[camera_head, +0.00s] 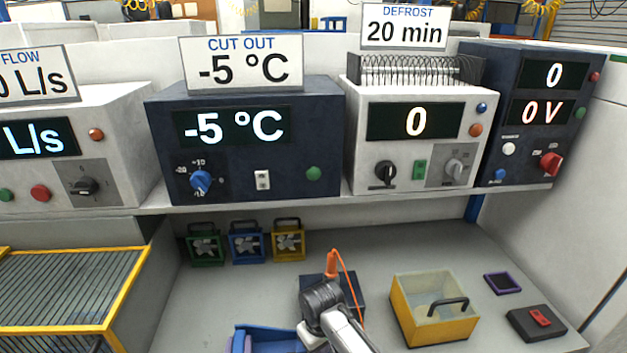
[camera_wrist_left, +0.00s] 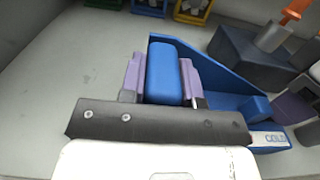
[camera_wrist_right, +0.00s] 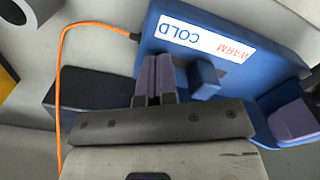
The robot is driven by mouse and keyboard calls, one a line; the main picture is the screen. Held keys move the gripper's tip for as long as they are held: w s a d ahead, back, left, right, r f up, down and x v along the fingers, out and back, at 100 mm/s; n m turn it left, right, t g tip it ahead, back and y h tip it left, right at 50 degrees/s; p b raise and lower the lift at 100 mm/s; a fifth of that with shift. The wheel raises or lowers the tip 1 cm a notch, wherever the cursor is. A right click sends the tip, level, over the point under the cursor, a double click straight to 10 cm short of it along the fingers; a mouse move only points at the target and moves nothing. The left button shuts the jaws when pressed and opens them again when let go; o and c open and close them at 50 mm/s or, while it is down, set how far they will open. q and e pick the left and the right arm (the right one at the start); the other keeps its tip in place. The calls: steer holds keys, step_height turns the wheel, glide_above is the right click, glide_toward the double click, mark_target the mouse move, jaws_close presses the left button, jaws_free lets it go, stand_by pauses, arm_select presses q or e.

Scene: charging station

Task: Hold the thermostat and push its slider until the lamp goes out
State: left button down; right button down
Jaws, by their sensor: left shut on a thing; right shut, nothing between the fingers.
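The thermostat is a blue body with a WARM/COLD label (camera_wrist_right: 208,38); part of it shows at the bottom of the head view (camera_head: 270,342). My left gripper (camera_wrist_left: 162,78) is shut on its upright blue grip, with a purple finger on each side. The thermostat's small blue slider knob (camera_wrist_right: 205,80) stands near the label. My right gripper (camera_wrist_right: 158,80) is shut and empty beside the knob, on the COLD side, with a small gap visible. The cut-out unit (camera_head: 240,155) reads -5 °C and has a round green lamp or button (camera_head: 313,173); whether it is lit I cannot tell.
An orange cable (camera_wrist_right: 85,27) runs from the thermostat. An orange plug (camera_head: 331,263) stands at a dark block. A yellow bin (camera_head: 402,312) is to the right, and several small coloured frames (camera_head: 247,244) stand at the back. The instrument shelf overhangs the bench.

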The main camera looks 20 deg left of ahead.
steer(key=shift+w+d, duration=0.15)
steer(key=shift+d, duration=0.15)
step_height(320, 180, up, 8)
stand_by(0.8)
arm_select(q)
steer(key=c, duration=0.8)
jaws_free()
